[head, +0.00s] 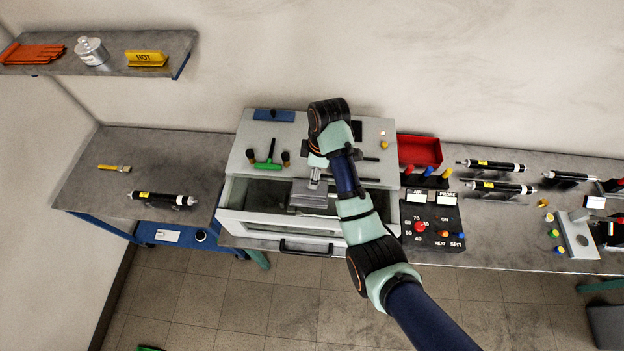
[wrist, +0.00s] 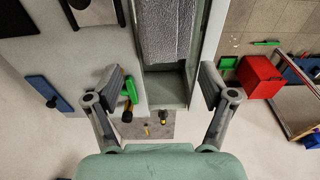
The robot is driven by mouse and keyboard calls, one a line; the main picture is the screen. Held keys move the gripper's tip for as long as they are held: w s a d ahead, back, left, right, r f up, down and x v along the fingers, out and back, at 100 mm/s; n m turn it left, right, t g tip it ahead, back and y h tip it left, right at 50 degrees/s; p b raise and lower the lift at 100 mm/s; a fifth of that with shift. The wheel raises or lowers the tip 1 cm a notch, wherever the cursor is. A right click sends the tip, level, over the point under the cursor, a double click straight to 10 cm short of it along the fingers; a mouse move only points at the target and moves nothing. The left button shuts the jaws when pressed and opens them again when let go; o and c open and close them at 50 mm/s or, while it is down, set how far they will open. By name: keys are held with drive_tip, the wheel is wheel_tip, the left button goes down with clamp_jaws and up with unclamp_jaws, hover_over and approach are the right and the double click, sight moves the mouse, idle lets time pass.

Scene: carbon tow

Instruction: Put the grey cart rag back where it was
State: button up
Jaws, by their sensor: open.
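The grey cart rag (wrist: 168,32) appears as a coarse grey textured cloth inside the open trough of the light grey bench unit (wrist: 190,92). Its far end runs out of the wrist view. In the head view it seems to be the grey patch (head: 308,203) under my wrist, partly hidden by my arm. My gripper (wrist: 162,85) is open, with its fingers wide apart and nothing between them. It hangs over the trough, just short of the rag's near end. In the head view my gripper (head: 315,178) is mostly hidden.
A green-handled tool (head: 268,155) and a blue plate (head: 273,115) lie on the unit's top. The control panel (head: 432,228) and red tray (head: 419,152) are to the right. Black cylinders (head: 495,187) lie further right. A brush (head: 114,168) lies on the bare left bench.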

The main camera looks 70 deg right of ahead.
wheel_tip(320, 180, up, 2)
drive_tip(key=shift+s+r, duration=0.1)
drive_tip(key=shift+s, duration=0.05)
idle(0.4)
drive_tip(key=w+a+r+m+t+h, duration=0.1)
drive_tip(key=w+a+r+t, duration=0.2)
drive_tip(key=w+a, duration=0.6)
drive_tip(key=w+a+r+t+h, duration=0.2)
drive_tip(key=w+a+r, duration=0.25)
drive_tip(key=a, duration=0.85)
drive_tip(key=s+a+r+m+t+y, duration=0.1)
drive_tip(key=a+r+t, duration=0.2)
drive_tip(key=a, duration=0.6)
drive_tip(key=s+a+r+t+y, duration=0.1)
drive_tip(key=a+r+t, duration=0.2)
drive_tip(key=a+r, duration=0.4)
drive_tip(key=a, duration=0.2)
drive_tip(key=shift+s+a+r+m+y, duration=0.15)
drive_tip(key=shift+s+a+m+y, duration=0.15)
drive_tip(key=shift+a+m, duration=0.1)
